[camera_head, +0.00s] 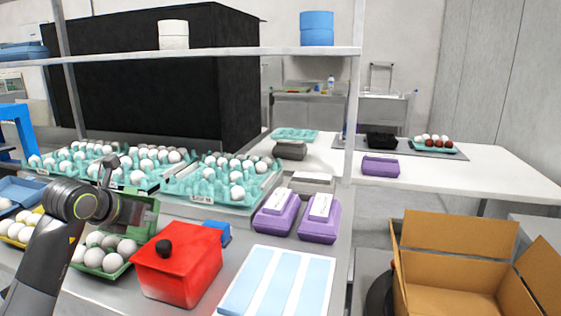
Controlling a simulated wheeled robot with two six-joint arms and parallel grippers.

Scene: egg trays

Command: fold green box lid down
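The green egg box (122,270) stands on the near left of the table, with several white eggs in its base. Its green lid (150,222) is raised at the back of the box, partly hidden behind my gripper. My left arm comes in from the lower left, and the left gripper (128,210) is over the back of the box, in front of the lid. Its fingers are not clear enough to tell open from shut, nor can I tell whether it touches the lid. My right gripper is not in view.
A red lidded box (180,272) stands close at the box's right. A yellow egg carton (18,232) is at its left. Teal egg trays (215,190) lie behind. Purple boxes (318,229) and a blue-and-white striped panel (278,284) are further right. A shelf (200,53) spans above.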

